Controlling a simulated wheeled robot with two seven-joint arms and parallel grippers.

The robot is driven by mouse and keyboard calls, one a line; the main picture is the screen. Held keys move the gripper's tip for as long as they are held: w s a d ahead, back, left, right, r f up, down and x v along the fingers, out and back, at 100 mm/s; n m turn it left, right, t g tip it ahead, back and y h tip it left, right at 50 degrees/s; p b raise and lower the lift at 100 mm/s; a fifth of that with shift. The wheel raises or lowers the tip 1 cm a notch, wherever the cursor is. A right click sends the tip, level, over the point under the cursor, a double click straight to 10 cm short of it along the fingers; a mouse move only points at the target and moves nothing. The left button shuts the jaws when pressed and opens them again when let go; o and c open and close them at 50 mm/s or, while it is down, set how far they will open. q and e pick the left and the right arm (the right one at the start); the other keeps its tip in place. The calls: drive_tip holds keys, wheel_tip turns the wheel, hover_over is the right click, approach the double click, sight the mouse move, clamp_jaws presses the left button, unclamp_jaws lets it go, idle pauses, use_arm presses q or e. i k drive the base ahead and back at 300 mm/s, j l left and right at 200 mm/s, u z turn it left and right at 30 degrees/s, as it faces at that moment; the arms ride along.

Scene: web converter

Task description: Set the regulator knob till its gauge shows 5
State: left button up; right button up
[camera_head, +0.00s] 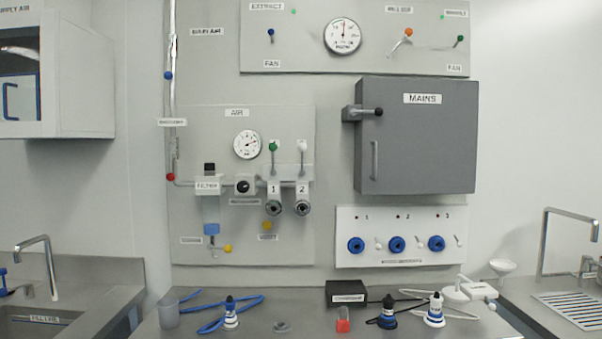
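The round white air gauge (247,144) hangs on the grey AIR panel at left of centre. Its needle seems to point to the right and a little up; its numbers are too small to read. Below it, the black regulator knob (244,186) sits in the pipe line, just right of the filter (208,187). A small label under the knob is too blurred to read. Neither of my grippers shows in the head view, and nothing touches the knob.
Green-topped (273,147) and white-topped levers (302,146) stand right of the knob, above outlets 1 and 2. A grey MAINS box (418,135) is further right. The bench (270,309) below holds plugs, a blue hose and a black box (346,293). Sinks flank it.

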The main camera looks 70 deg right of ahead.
sight(243, 186)
drive_tip(key=z, duration=2)
drive_tip(key=i+j, duration=0.5)
